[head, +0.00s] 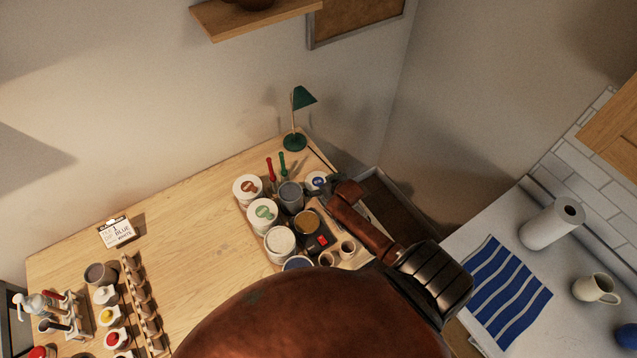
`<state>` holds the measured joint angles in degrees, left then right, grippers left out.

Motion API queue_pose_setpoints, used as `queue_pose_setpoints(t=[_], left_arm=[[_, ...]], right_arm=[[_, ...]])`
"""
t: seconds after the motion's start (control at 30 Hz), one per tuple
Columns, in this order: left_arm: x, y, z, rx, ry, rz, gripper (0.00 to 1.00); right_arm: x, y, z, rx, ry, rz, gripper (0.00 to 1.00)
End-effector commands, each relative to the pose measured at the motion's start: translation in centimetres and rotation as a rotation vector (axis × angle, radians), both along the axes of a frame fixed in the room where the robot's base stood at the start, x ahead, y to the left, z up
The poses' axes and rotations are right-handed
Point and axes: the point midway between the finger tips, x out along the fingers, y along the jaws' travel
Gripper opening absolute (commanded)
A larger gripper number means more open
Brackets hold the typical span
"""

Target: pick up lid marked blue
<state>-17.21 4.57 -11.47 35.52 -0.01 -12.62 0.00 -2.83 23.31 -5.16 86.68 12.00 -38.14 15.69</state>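The lid marked blue (316,180) is a white disc with a blue mark at the back right of the tray on the wooden table. My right gripper (336,184) is just to the right of this lid, at its edge, and partly overlaps it in the view. I cannot tell whether the gripper touches the lid, and its fingers are too small and dark to show whether they are open or shut. My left gripper is not in view.
Lids marked brown (248,187) and green (263,212), a grey pot (290,196) and red and green tools (282,163) stand close by. A green lamp (294,141) stands behind. A card (116,232) reads BLUE and WHITE. The table's middle (190,255) is clear.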

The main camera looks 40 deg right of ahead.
Motion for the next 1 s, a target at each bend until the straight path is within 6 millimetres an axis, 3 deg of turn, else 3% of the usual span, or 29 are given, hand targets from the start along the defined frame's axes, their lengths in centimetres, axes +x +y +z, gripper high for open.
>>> queue_pose_setpoints(t=[0.67, 0.87, 1.0], left_arm=[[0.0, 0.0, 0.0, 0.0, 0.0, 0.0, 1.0], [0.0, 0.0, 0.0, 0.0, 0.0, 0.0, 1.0], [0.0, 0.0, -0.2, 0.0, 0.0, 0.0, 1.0]], right_arm=[[0.0, 0.0, 0.1, 0.001, -0.001, -0.001, 0.5], [0.0, 0.0, 0.2, 0.0, -0.002, 0.0, 0.49], [0.1, 0.0, 1.7, -0.001, -0.005, 0.0, 0.49]])
